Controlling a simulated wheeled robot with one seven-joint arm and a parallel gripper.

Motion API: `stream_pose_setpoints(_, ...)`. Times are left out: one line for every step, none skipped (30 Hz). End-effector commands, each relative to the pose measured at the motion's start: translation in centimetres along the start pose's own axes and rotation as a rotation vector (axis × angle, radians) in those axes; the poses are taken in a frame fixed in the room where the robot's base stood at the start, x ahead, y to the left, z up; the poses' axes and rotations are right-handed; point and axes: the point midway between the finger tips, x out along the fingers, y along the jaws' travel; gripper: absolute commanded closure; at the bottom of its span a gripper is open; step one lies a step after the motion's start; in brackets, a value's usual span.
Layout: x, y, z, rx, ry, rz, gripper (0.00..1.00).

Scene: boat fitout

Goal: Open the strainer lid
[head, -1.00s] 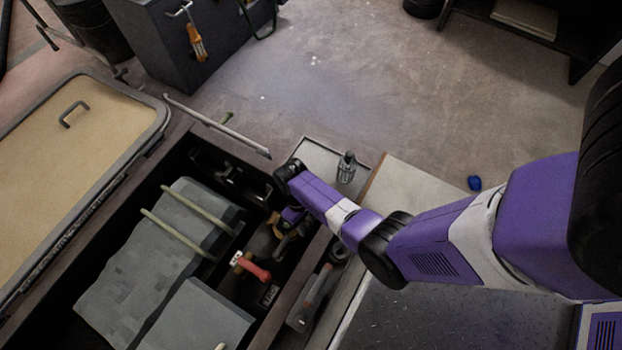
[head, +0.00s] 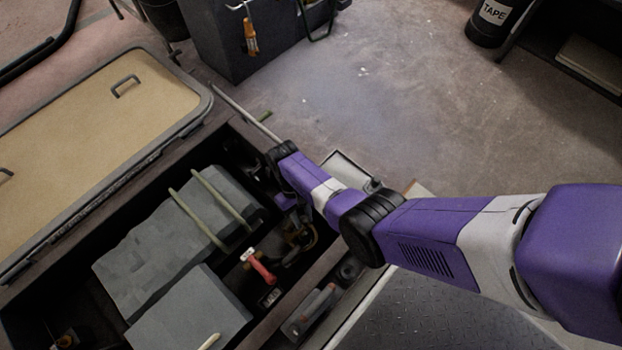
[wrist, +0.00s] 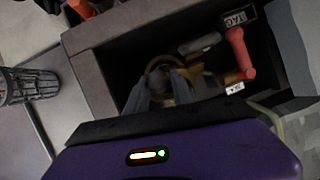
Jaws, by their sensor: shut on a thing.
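The strainer (wrist: 183,88) is a brass-coloured fitting down in the dark open locker, with a round ring at its top. It also shows partly in the head view (head: 310,238), beside my arm. My gripper (wrist: 160,88) shows in the wrist view as two grey fingers pointing down at the strainer's top. They are shut on the strainer lid, whose shape is mostly hidden between and under the fingers. In the head view my wrist hides the fingers and most of the lid. I cannot tell whether the lid has turned or lifted.
A red-handled valve (wrist: 240,55) with a white tag is close beside the strainer. A dark ribbed basket (wrist: 28,86) stands outside the locker. Grey strapped blocks (head: 165,240) fill the locker's left part. The tan hatch (head: 95,135) lies open at left.

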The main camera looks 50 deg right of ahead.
Motion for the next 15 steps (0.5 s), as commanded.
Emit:
stream_pose_setpoints(-0.6, -0.3, -1.0, -0.001, 0.012, -0.004, 1.00)
stream_pose_setpoints(-0.8, -0.4, -1.3, -0.001, 0.013, -0.004, 1.00)
stream_pose_setpoints(-1.1, -0.5, -1.8, -0.001, 0.014, -0.005, 1.00)
stream_pose_setpoints(-1.3, -0.6, -2.1, -0.002, 0.013, -0.005, 1.00)
stream_pose_setpoints(-1.4, -0.6, -2.4, -0.002, 0.013, -0.005, 1.00)
stream_pose_setpoints(-1.7, -0.7, -2.9, -0.002, 0.014, -0.004, 1.00)
stream_pose_setpoints(-1.9, -0.8, -3.2, -0.002, 0.014, -0.004, 1.00)
stream_pose_setpoints(-2.0, -0.9, -3.5, -0.002, 0.014, -0.004, 1.00)
stream_pose_setpoints(-2.2, -1.0, -3.9, -0.003, 0.013, -0.005, 1.00)
stream_pose_setpoints(-2.3, -1.0, -4.1, -0.003, 0.013, -0.005, 1.00)
stream_pose_setpoints(-2.4, -1.1, -4.4, -0.002, 0.012, -0.005, 1.00)
stream_pose_setpoints(-2.6, -1.1, -4.7, -0.002, 0.013, -0.005, 1.00)
stream_pose_setpoints(-2.7, -1.2, -4.9, -0.002, 0.013, -0.005, 1.00)
stream_pose_setpoints(-2.7, -1.2, -5.1, -0.002, 0.013, -0.005, 1.00)
stream_pose_setpoints(-2.8, -1.3, -5.3, -0.002, 0.013, -0.005, 1.00)
